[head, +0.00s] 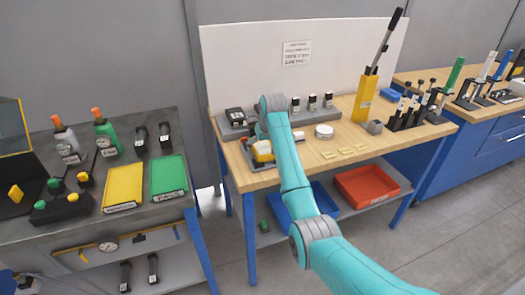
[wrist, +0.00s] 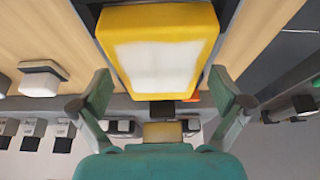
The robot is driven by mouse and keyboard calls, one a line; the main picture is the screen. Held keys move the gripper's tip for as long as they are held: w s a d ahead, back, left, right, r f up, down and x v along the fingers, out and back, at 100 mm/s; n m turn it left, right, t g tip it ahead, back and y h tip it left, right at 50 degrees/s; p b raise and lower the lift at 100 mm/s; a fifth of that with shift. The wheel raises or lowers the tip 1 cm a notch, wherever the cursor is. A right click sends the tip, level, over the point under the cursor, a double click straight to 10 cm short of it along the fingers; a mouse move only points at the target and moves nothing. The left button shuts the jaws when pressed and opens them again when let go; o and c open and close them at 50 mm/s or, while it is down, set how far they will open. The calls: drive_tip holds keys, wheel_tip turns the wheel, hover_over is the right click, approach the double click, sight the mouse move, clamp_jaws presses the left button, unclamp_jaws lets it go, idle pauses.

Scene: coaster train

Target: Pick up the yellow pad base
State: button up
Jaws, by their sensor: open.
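The yellow pad base (wrist: 160,18) with a white face fills the upper middle of the wrist view. Its lower end reaches between the two fingers of my gripper (wrist: 161,90). The fingers stand apart on either side, with gaps visible near the lower end, and they are not closed on it. In the head view the yellow and white base (head: 262,151) shows at the left part of the wooden bench (head: 300,172), beside my teal arm. The arm partly covers that spot, and the fingers are hard to make out there.
A grey rack (head: 235,118) with black-topped items lies behind the base. A round white piece (head: 324,131) and a yellow lever press (head: 366,95) stand to the right. Red (head: 366,186) and blue bins sit on the shelf below.

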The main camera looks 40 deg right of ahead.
drive_tip(key=shift+w+d+f, duration=0.1)
drive_tip(key=shift+w+f, duration=0.1)
drive_tip(key=shift+f, duration=0.35)
drive_tip(key=c, duration=1.3)
drive_tip(key=shift+o, duration=0.2)
drive_tip(key=shift+r, duration=0.1)
